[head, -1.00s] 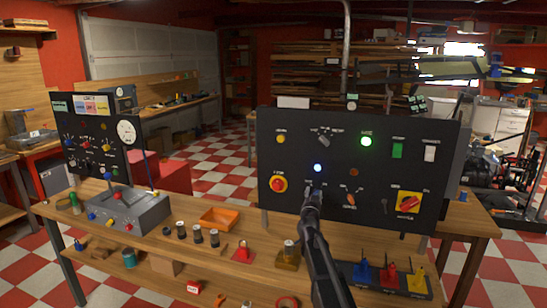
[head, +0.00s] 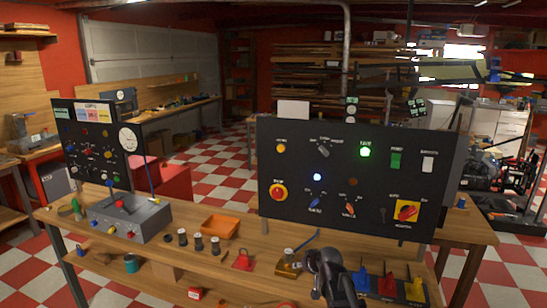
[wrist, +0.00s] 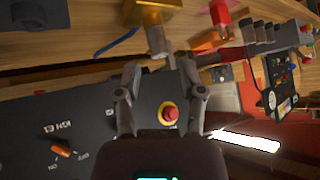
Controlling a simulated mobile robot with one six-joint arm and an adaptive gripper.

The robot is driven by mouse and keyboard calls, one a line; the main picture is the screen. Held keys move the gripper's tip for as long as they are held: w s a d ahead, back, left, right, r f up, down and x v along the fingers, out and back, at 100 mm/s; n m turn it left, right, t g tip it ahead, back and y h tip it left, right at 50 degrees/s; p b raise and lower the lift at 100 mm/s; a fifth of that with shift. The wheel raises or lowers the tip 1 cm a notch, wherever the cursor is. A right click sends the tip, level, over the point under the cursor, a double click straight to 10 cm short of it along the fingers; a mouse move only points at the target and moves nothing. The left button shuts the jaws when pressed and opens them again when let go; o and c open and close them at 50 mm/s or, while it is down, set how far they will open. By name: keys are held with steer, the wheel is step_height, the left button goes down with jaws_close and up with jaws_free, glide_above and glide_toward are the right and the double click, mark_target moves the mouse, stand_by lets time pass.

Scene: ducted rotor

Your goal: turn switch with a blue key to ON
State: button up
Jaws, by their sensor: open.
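The blue key switch (head: 315,203) is on the lower middle of the black upright panel (head: 400,165), its blue handle slanted. Its lettering is too small to read in the head view. An orange key switch (head: 349,209) is just right of it; in the wrist view the orange one (wrist: 62,151) has an OFF mark. My gripper (head: 318,290) is low in front of the panel, below the blue key and apart from it. In the wrist view its two fingers (wrist: 160,95) are spread with nothing between them. The blue key does not show there.
A red stop button (head: 278,192) is left of the key and a red-yellow rotary switch (head: 407,212) right. A brass block (head: 287,268) and blue rod (head: 307,242) are on the bench near my gripper. Blue, red and yellow pieces (head: 388,284) stand right of it.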

steer(key=s+d+f+m+g+h+p, duration=0.1)
steer(key=s+d+g+h, duration=0.1)
steer(key=s, duration=0.8)
steer(key=s+d+f+m+g+h+p, duration=0.1)
steer(key=s+d+g, duration=0.4)
steer(key=s, duration=0.6)
steer(key=shift+d+f+g+h, duration=0.25)
steer(key=shift+f+g+h, duration=0.15)
steer(key=shift+f+g, duration=0.3)
